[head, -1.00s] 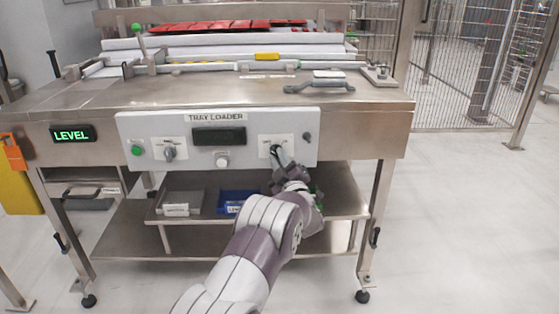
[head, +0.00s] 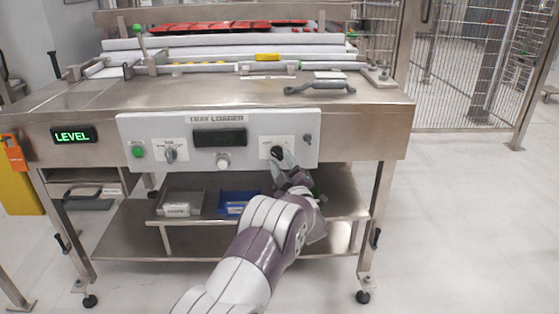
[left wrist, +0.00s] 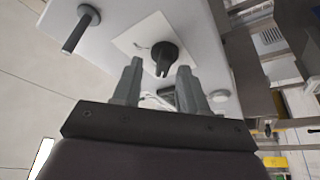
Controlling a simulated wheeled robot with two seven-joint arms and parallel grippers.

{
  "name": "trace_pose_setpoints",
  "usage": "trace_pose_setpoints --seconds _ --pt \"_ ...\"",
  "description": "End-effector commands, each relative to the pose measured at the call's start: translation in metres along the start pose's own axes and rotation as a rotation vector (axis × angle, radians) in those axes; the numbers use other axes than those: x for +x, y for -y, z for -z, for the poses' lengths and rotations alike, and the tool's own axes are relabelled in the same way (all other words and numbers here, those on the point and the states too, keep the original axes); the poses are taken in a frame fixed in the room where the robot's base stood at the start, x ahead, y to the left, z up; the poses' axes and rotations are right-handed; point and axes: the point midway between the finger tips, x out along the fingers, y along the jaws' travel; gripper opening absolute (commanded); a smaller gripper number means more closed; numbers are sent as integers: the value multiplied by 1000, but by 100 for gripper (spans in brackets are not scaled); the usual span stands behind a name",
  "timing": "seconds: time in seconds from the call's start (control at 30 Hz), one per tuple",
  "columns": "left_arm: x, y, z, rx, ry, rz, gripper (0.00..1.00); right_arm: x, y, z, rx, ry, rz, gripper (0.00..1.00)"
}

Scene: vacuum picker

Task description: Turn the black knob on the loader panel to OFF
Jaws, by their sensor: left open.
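The black knob (head: 277,152) sits on a white label plate at the right of the loader panel (head: 232,117). The plate's lettering is too small to read, so I cannot tell the setting. My left gripper (head: 285,163) is open and empty, just in front of the knob and slightly to its lower right. In the left wrist view, the knob (left wrist: 163,57) shows ahead between the two fingertips (left wrist: 158,72), with a gap on each side. My right gripper is not in view.
The panel also carries a green button (head: 138,153), a selector knob (head: 170,154), a white round knob (head: 222,162) and a dark display (head: 219,137). A small dark peg (head: 307,138) stands right of the knob. A shelf below holds a grey bin (head: 180,203) and a blue bin (head: 237,203).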

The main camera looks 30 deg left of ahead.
Motion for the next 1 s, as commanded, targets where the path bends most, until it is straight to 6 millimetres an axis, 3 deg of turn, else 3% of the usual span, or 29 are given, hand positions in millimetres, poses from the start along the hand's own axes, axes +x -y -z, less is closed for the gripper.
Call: trace_pose_setpoints --seconds 0.2,0.4,0.57,1.0 --pt "-61 0 1 7 12 6 43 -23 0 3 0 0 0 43" --pt "-101 4 -1 8 12 10 43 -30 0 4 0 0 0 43" --pt "-112 6 -2 9 11 12 43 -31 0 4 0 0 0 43" --pt "-112 8 -4 21 17 16 43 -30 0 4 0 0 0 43"
